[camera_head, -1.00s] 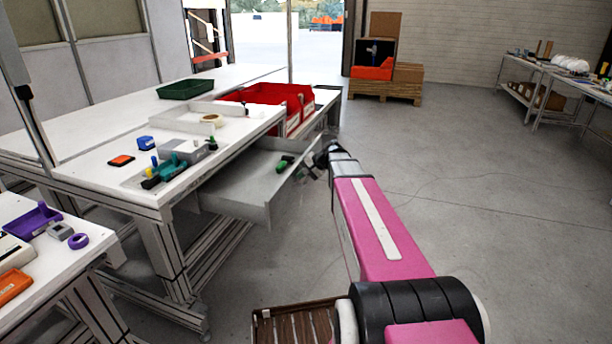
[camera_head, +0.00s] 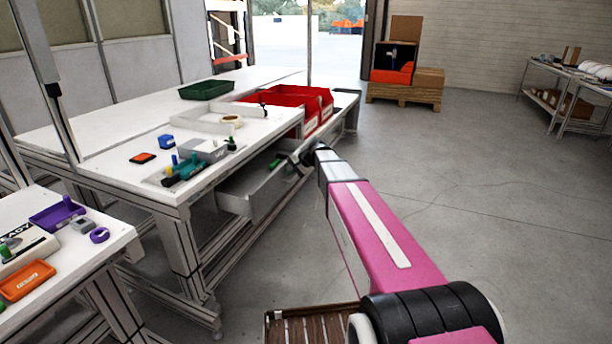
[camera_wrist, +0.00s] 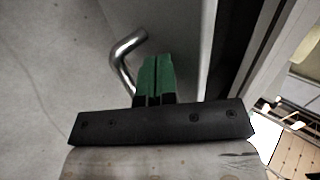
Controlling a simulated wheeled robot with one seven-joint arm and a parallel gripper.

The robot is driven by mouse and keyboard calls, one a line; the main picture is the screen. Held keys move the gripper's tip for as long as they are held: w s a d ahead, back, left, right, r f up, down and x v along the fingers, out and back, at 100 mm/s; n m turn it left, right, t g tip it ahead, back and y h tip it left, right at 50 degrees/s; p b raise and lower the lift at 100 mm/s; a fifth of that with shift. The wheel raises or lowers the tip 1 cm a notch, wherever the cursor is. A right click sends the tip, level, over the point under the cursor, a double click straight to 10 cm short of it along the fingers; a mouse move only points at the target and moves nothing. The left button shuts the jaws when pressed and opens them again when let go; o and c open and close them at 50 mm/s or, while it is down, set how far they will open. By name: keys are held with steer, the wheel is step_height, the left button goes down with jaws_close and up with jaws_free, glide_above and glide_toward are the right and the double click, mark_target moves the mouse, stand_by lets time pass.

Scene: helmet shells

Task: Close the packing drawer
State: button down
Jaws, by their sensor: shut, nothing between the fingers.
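The packing drawer (camera_head: 262,190) is a light grey drawer under the white workbench top (camera_head: 110,158). It stands partly open, with its front still out past the bench edge. A bent metal handle (camera_wrist: 125,55) lies just left of the fingers. I cannot tell whether the fingers touch the front.
Red bins (camera_head: 295,100), a green tray (camera_head: 206,90) and small tools stand on the benches. A second white table (camera_head: 85,245) is at the lower left. A brown slatted crate (camera_head: 305,325) is near my base.

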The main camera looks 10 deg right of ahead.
steer(key=w+a, duration=0.2)
steer(key=a, duration=0.3)
steer(key=w+a, duration=0.3)
steer(key=a, duration=0.1)
steer(key=w+a, duration=0.3)
steer(key=a, duration=0.2)
steer(key=shift+w+a, duration=0.25)
steer(key=shift+a, duration=0.2)
steer(key=s+d, duration=0.1)
steer(key=d, duration=0.1)
steer(key=s+d, duration=0.1)
steer(key=d, duration=0.1)
steer(key=shift+s, duration=0.3)
steer(key=v, duration=1)
steer(key=shift+d+f, duration=0.1)
steer(key=shift+f, duration=0.05)
steer(key=s+d+f+n+g+h, duration=0.1)
steer(key=s+d+f, duration=0.4)
steer(key=s, duration=0.6)
steer(key=s+d+f+n+g+h, duration=0.2)
steer(key=s+d+f, duration=0.4)
steer(key=s, duration=0.5)
steer(key=s+d+f+n+g+h, duration=0.1)
steer(key=s+d+f+n+h, duration=0.2)
steer(key=s+f, duration=0.6)
steer(key=s+d+h, duration=0.2)
steer(key=s+d, duration=0.1)
steer(key=shift+d+g, duration=0.2)
steer(key=shift+g, duration=0.2)
steer(key=shift+f, duration=0.1)
